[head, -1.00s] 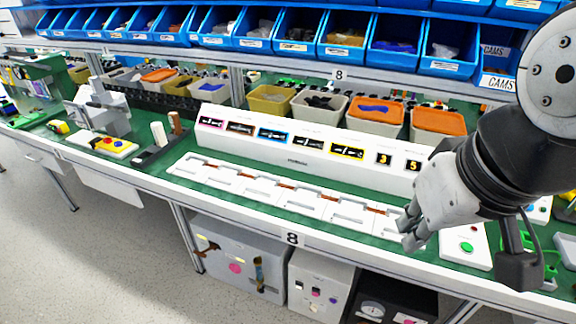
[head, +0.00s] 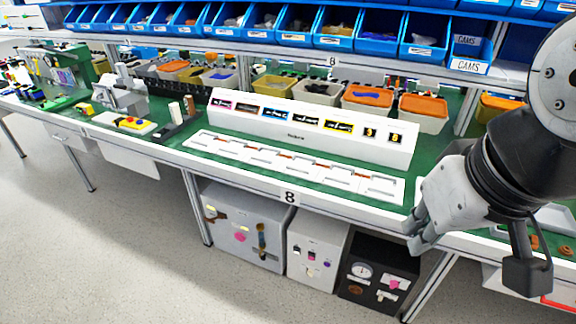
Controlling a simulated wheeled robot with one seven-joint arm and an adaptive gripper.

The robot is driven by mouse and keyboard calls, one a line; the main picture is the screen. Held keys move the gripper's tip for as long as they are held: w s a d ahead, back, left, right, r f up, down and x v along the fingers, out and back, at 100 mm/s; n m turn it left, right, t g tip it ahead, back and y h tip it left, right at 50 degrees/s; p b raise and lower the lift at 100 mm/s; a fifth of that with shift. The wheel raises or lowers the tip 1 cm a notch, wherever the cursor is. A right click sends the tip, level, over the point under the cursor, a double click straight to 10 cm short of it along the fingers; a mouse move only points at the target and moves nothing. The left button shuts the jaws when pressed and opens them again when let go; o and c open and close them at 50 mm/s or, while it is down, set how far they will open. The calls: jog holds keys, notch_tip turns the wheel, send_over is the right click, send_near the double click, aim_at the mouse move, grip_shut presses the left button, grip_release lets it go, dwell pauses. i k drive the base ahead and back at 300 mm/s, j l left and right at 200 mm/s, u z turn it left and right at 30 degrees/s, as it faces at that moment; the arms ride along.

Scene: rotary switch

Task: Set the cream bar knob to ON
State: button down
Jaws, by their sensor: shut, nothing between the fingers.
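My gripper (head: 416,238) is at the right of the head view, fingers pointing down and left, shut and empty, in front of the bench edge. I cannot single out the cream bar knob for certain. Under the bench stand a grey panel box (head: 238,256), a white panel box (head: 304,274) and a black panel box (head: 352,290). The black one bears a round dial (head: 361,270) and small pale fittings (head: 388,295), too small to read. My gripper is above and to the right of the black box, touching none of the boxes.
The bench (head: 165,162) carries a long white display (head: 300,144) and white trays (head: 330,174). Blue bins (head: 375,35) line the shelf above. A bench leg (head: 428,285) stands right of the black box. The grey floor (head: 120,260) is open at lower left.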

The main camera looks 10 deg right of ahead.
aim_at(308, 272)
jog(key=i+l+u, duration=0.3)
jog(key=l, duration=0.35)
jog(key=i+l+u, duration=0.2)
jog(key=l+u, duration=0.2)
jog(key=j+u, duration=0.25)
jog(key=k+j+u, duration=0.1)
jog(key=j+u, duration=0.15)
jog(key=j, duration=0.15)
